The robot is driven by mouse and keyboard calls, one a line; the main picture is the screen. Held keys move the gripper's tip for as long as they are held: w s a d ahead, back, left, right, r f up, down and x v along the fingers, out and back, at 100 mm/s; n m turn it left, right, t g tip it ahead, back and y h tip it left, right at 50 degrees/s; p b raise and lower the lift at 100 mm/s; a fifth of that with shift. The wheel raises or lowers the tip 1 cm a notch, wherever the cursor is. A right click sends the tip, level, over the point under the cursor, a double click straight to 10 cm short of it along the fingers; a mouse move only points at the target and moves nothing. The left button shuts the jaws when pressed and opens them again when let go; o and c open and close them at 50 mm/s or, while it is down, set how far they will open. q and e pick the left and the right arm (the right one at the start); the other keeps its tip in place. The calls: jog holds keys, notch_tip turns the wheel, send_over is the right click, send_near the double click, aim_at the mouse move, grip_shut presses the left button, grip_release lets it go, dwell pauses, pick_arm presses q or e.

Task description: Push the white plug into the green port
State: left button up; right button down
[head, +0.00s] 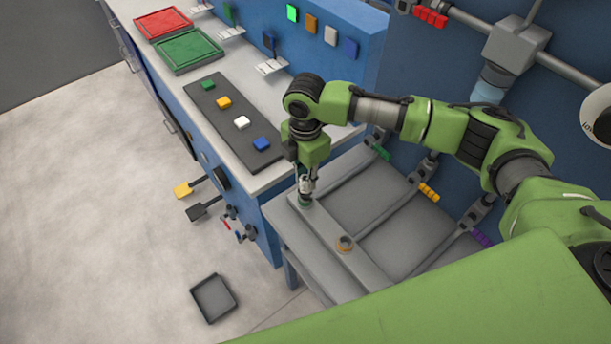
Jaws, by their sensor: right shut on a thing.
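My right gripper (306,188) points down at the near-left end of a grey bench. It is shut on a small, pale thing that looks like the white plug, mostly hidden by the fingers. Directly below the fingertips is the green port (304,204), a small dark green ring on the grey bench strip. The plug's lower end meets or hovers just over this port; I cannot tell how deep it sits. My left gripper is not in view.
A grey tray (213,298) is on the open floor.

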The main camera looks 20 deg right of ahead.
jog(key=shift+f, duration=0.65)
jog(key=c, duration=1.8)
grip_release()
notch_tip(320, 180, up, 12)
